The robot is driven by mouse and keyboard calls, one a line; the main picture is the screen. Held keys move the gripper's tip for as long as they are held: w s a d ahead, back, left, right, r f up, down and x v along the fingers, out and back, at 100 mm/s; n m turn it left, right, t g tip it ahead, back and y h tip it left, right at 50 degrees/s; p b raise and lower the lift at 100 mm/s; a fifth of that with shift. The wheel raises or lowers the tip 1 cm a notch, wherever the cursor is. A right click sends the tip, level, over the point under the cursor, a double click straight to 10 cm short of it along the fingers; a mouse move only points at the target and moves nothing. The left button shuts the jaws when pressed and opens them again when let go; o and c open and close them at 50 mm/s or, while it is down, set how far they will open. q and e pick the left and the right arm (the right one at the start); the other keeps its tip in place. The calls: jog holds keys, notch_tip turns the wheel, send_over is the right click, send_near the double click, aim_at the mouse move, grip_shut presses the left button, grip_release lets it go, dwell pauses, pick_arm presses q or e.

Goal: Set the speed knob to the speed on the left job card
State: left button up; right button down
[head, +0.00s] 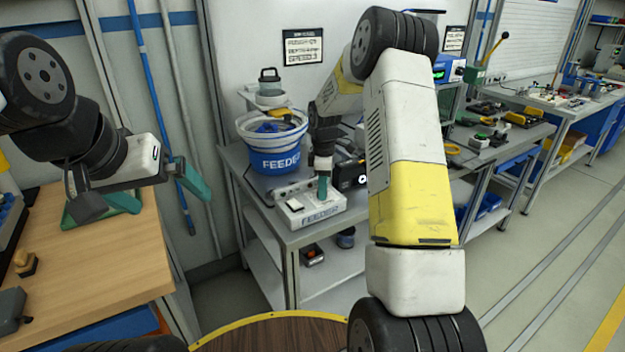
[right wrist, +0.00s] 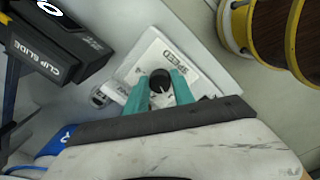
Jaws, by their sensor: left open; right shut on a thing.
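The white feeder control box (head: 318,214) stands on the front edge of the grey table, with a white switch on its left part. My right gripper (head: 323,190) points down at the box. In the right wrist view its teal fingers (right wrist: 160,92) are shut on the dark round speed knob (right wrist: 160,78), one on each side. A light pointer mark shows on the knob; the speed it points to is not legible. The left job card (head: 302,47) hangs on the wall; its small print is hard to read. My left gripper (head: 163,192) is open and empty above the wooden bench.
A white and blue feeder bucket (head: 272,145) stands behind the box. A second job card (head: 453,38) hangs further right. The wooden bench (head: 100,250) is at left.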

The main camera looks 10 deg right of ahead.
jog(key=m, duration=0.8)
jog(key=shift+a+m, duration=0.1)
jog(key=shift+m, duration=0.3)
jog(key=m, duration=0.4)
jog(key=shift+a, duration=0.1)
jog(key=shift+m+g, duration=0.3)
jog(key=shift+m, duration=1.9)
jog(key=c, duration=1.1)
grip_release()
jog(key=shift+o, duration=0.2)
